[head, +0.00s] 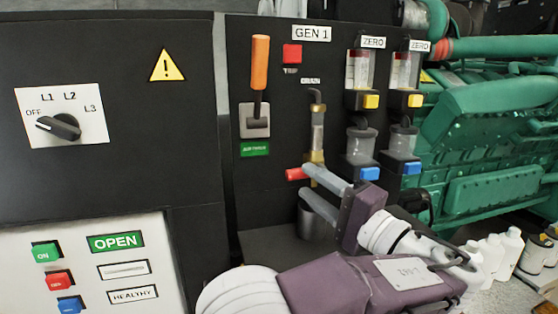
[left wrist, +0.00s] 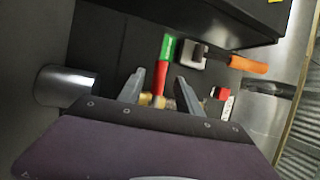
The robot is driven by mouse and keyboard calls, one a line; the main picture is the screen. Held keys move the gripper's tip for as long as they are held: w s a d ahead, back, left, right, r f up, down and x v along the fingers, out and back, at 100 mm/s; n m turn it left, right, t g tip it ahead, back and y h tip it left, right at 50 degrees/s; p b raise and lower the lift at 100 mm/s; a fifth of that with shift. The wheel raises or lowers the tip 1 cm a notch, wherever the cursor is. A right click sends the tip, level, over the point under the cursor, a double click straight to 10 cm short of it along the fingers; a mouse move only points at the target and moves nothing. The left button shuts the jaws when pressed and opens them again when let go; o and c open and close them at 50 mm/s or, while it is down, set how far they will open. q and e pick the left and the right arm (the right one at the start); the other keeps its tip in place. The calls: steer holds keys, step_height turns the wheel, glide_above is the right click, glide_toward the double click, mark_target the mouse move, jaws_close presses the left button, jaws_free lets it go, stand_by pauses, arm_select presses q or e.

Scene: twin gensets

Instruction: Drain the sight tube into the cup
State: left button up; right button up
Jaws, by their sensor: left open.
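The sight tube (head: 317,132) stands upright on the GEN 1 panel below a small label. At its foot is a brass valve (head: 316,157) with a red handle (head: 296,174) pointing left. A metal cup (head: 318,222) stands on the ledge below, partly hidden by my gripper. My left gripper (head: 304,181) is open in front of the valve. In the left wrist view, the red handle (left wrist: 160,84) shows between the two apart fingers (left wrist: 158,84), with brass parts behind the gripper body's edge. The cup (left wrist: 66,86) is at left there. I cannot tell whether a finger touches the handle.
An orange lever (head: 260,62) with a green label (head: 254,149) is left of the tube. Filter bowls (head: 361,145) with yellow and blue blocks are at right. A switch panel (head: 100,120) is far left, a green engine (head: 490,140) right, and white bottles (head: 500,250) below it.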

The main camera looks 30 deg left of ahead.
arm_select(q)
steer(key=p+x, duration=0.4)
steer(key=x, duration=0.5)
steer(key=shift+a+f, duration=0.15)
steer(key=shift+f, duration=0.05)
steer(key=shift+s+d+r, duration=0.1)
steer(key=shift+d+r, duration=0.05)
steer(key=shift+d, duration=0.4)
steer(key=shift+s+d+r, duration=0.1)
steer(key=shift+s+d, duration=0.05)
steer(key=shift+d, duration=0.35)
steer(key=shift+c, duration=0.5)
steer(key=shift+d, duration=0.2)
steer(key=c, duration=0.5)
steer(key=shift+a, duration=0.15)
jaws_close()
steer(key=shift+a, duration=0.1)
arm_select(e)
steer(key=r, duration=0.4)
steer(key=shift+d+r, duration=0.4)
arm_select(q)
steer(key=shift+r, duration=0.15)
